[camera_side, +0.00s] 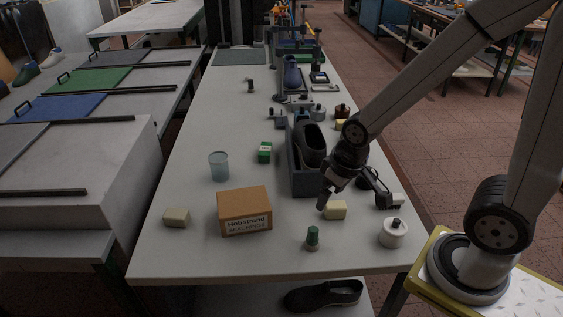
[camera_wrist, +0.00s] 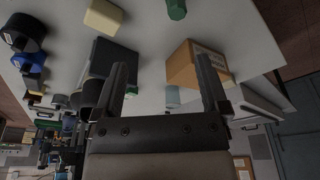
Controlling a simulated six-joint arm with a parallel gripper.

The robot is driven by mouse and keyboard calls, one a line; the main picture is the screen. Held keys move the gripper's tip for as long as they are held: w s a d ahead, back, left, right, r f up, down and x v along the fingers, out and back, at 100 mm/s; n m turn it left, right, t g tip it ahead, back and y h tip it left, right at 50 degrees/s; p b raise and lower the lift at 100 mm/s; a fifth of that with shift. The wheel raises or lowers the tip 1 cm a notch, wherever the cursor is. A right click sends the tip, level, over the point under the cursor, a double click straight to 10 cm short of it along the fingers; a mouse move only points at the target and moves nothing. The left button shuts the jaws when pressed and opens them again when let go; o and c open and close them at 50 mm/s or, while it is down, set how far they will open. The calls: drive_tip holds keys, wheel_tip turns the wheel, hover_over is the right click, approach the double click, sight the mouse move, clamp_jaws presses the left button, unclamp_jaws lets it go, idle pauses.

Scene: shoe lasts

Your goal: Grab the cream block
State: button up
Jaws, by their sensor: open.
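A cream block (camera_side: 335,210) lies on the table just below my gripper (camera_side: 328,198) in the side view. It also shows at the upper left of the wrist view (camera_wrist: 104,18), beyond my left finger and not between the fingers. A second cream block (camera_side: 176,217) lies at the left front of the table, left of the cardboard box. In the wrist view my gripper (camera_wrist: 163,66) is open and empty, its two fingers wide apart. In the side view the fingers partly overlap, and the gap to the nearer block is hard to judge.
A cardboard box (camera_side: 245,211) stands left of the nearer block. A green-capped bottle (camera_side: 312,238) and a white round jar (camera_side: 393,233) stand in front. A translucent cup (camera_side: 219,166) stands farther left.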

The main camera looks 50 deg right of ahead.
drive_tip(key=m+y, duration=0.3)
drive_tip(key=m, duration=2.3)
hover_over(337, 204)
drive_tip(key=s+d, duration=0.1)
drive_tip(key=s, duration=0.1)
wheel_tip(337, 204, down, 6)
drive_tip(key=shift+f, duration=0.25)
drive_tip(key=shift+w+d+f+m+t, duration=0.1)
drive_tip(key=shift+d+f+m+t, duration=0.1)
drive_tip(key=shift+d+m+t, duration=0.35)
drive_tip(key=shift+a+f, duration=0.1)
drive_tip(key=shift+a, duration=0.05)
drive_tip(key=shift+x, duration=1.2)
drive_tip(key=shift+f, duration=0.2)
